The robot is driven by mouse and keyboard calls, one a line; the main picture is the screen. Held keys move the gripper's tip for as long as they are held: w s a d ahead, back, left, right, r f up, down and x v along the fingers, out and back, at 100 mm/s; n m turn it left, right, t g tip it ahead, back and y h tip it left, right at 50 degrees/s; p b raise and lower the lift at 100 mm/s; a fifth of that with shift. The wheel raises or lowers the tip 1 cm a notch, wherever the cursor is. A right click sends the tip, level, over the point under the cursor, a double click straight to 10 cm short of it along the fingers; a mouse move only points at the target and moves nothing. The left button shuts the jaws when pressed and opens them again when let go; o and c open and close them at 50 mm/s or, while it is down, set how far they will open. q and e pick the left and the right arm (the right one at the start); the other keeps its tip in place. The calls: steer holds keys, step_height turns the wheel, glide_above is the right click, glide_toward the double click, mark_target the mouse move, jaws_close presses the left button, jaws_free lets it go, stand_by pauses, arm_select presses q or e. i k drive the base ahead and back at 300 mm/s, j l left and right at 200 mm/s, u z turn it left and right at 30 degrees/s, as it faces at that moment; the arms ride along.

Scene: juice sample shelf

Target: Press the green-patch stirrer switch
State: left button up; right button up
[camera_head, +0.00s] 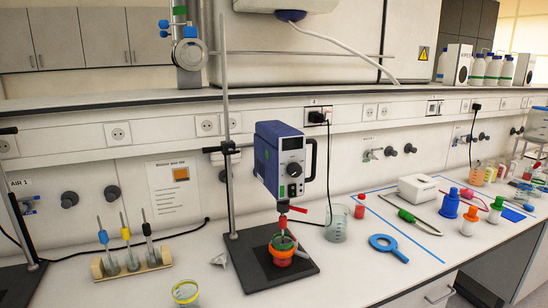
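The overhead stirrer (267,160) is a blue box with a grey front panel, clamped on a tall rod stand above a black base plate (245,262). Its front has a small dark window, a round dark knob (294,169) and what looks like a small green patch (292,190) low on the panel. The patch is too small to tell whether the switch is on or off. Below it, a red-and-green chuck and shaft reach down to an orange-red vessel (281,257) on the base. Neither of my grippers is in view.
A rack (131,267) with several probes stands left of the stirrer. A yellow-rimmed beaker (186,292) is in front. A cable hangs behind the stirrer.

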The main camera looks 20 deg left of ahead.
mark_target(292, 193)
steer(key=i+l+u, duration=0.1)
steer(key=u, duration=0.3)
steer(key=i+l+u, duration=0.1)
steer(key=l+u, duration=0.15)
steer(key=u, duration=0.15)
steer(key=l+u, duration=0.2)
steer(key=u, duration=0.2)
steer(key=i+l+u, duration=0.1)
steer(key=l+u, duration=0.4)
steer(key=l, duration=0.6)
steer(key=l+u, duration=0.15)
steer(key=l, duration=0.5)
steer(key=k+l+u, duration=0.1)
steer(key=l, duration=0.6)
